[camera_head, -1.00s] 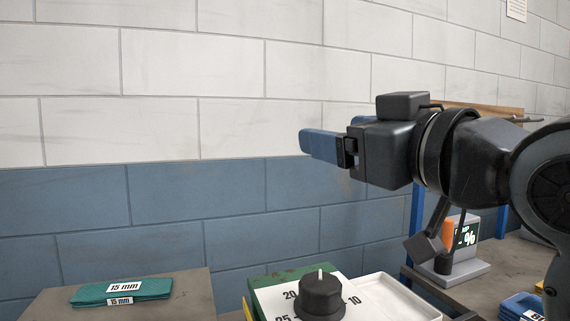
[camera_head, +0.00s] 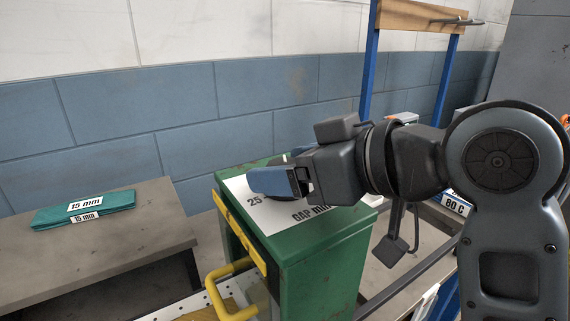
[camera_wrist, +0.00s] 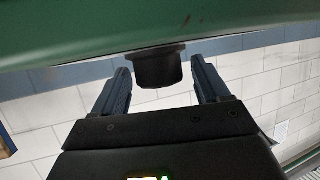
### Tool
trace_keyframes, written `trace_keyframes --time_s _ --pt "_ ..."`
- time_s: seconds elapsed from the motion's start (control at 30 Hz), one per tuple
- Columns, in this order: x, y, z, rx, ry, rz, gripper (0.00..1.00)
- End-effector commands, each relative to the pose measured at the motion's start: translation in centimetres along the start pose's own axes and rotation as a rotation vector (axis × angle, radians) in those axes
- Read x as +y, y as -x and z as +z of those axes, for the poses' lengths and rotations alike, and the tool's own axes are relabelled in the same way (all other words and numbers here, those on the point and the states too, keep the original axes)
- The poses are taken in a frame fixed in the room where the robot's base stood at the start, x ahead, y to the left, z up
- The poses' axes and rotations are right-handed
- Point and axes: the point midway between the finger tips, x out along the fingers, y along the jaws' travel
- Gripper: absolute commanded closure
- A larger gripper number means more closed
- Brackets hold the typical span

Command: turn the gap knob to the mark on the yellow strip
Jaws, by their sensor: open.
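The black gap knob (camera_wrist: 158,68) shows in the wrist view against the green box top. In the head view it is mostly hidden behind my gripper. My gripper (camera_head: 265,180) is low over the white dial plate (camera_head: 276,217), with blue fingers apart. In the wrist view my fingertips (camera_wrist: 160,66) stand on either side of the knob, with a visible gap on both sides. The plate reads "25" and "GAP mm"; other numbers are covered. A yellow strip (camera_head: 240,232) runs along the green box's (camera_head: 330,250) edge; I cannot make out a mark on it.
A folded teal cloth (camera_head: 84,211) labelled "15 mm" lies on the grey bench (camera_head: 130,245) at left. A yellow handle (camera_head: 232,290) sticks out below the strip. A blue-legged rack (camera_head: 368,60) stands behind, and an "80 C" label (camera_head: 455,206) is at right.

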Motion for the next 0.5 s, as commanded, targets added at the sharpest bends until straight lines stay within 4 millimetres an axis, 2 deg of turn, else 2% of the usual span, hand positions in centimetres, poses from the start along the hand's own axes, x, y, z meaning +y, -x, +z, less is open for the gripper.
trace_keyframes --time_s 0.13,0.37,0.5 --pt "0.00 -0.76 0.00 0.000 0.001 0.000 0.25" --pt "-0.01 -0.84 -0.01 0.000 0.001 0.001 0.25" --pt "-0.01 -0.83 -0.02 0.000 0.001 0.001 0.37"
